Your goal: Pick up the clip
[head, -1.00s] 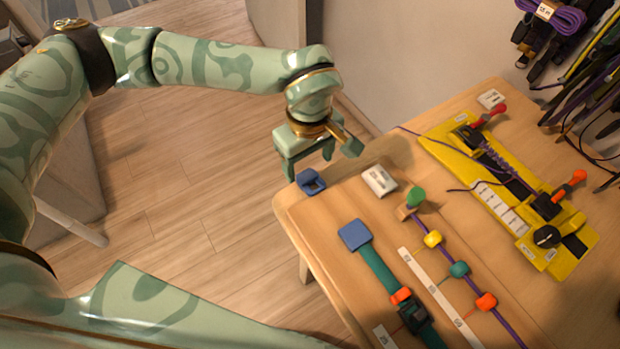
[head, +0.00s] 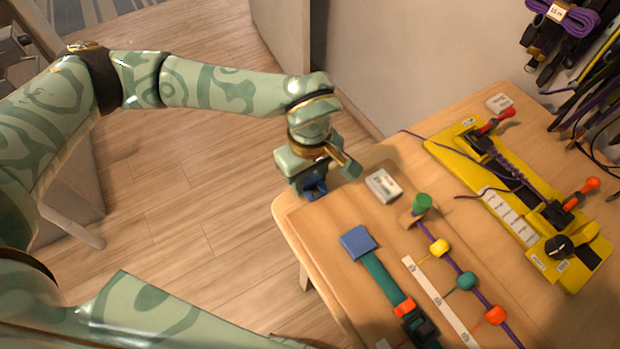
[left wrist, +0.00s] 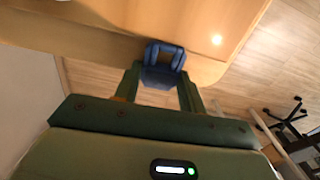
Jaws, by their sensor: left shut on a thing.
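The clip is a small dark blue piece with an opening in it. In the head view the clip (head: 315,190) is at the table's near left corner, partly hidden by my left gripper (head: 317,184). In the left wrist view the clip (left wrist: 163,74) sits between the two fingertips of my left gripper (left wrist: 161,82), which are shut on it. The clip is at or just above the wooden tabletop; I cannot tell whether it still touches. My right gripper is not in view.
A white box (head: 384,185) stands close to the right of the gripper. A teal strap with a blue square end (head: 358,242), a purple cord with coloured beads (head: 467,281) and a yellow braiding jig (head: 515,200) lie further right. The table's edge is close by.

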